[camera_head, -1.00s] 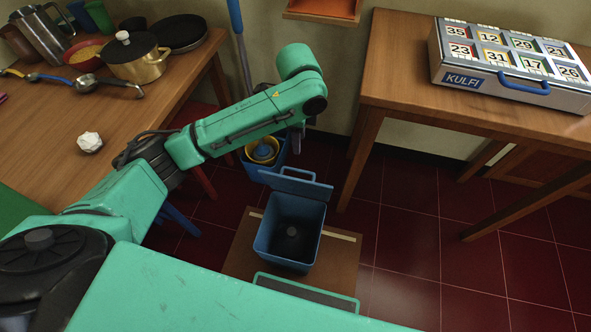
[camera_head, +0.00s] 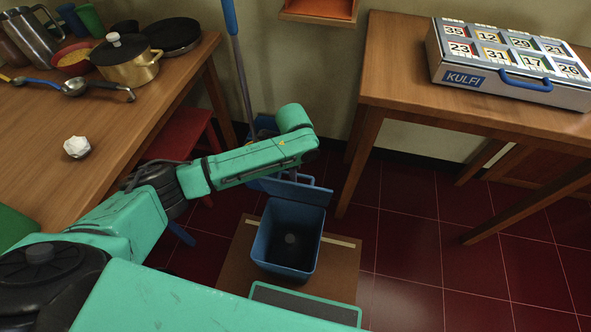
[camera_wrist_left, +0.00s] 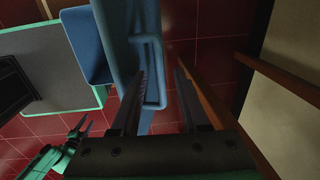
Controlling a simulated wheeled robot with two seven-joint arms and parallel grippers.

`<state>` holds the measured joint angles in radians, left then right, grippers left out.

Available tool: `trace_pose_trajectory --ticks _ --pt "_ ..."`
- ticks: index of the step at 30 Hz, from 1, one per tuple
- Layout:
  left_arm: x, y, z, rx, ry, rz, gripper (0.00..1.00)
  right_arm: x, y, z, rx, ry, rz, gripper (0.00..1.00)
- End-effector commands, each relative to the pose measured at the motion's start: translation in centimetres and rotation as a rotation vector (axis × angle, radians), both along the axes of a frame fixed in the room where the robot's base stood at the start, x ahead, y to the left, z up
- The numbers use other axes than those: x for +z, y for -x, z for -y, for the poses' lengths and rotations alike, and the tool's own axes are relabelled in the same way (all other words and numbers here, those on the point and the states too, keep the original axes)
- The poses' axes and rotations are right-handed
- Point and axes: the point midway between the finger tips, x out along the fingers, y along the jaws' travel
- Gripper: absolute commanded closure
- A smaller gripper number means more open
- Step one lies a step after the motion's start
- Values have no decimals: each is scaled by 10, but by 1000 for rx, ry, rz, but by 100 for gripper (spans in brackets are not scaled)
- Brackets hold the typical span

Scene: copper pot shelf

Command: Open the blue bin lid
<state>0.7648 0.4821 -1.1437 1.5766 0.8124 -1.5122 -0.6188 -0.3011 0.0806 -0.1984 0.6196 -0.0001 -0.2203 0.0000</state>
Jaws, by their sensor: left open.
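In the head view my forearm hides most of this gripper. My right gripper (camera_wrist_left: 84,129) shows small in the left wrist view, fingers apart and empty.
A wooden table (camera_head: 400,88) stands to the right with a KULFI box (camera_head: 510,65) on it. A counter (camera_head: 120,130) with pots is at left, a red stool (camera_head: 185,140) beside it. A broom handle (camera_head: 236,60) stands behind. The red-tiled floor at right is clear.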

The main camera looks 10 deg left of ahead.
Motion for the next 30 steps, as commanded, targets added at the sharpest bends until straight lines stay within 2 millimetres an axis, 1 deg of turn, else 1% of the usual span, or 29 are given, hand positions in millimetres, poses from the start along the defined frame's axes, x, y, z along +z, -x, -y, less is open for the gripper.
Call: trace_pose_trajectory --ticks 1,2,3,4,30 --pt "0 0 0 0 0 0 67 0 0 1 0 1 0 50" --pt "0 0 0 0 0 0 78 0 0 1 0 1 0 50" --pt "0 0 0 0 0 0 94 0 0 1 0 2 0 50" --pt "0 0 0 0 0 0 100 0 0 1 0 2 0 50" --pt "1 0 0 0 1 1 100 0 -1 0 3 0 2 50"
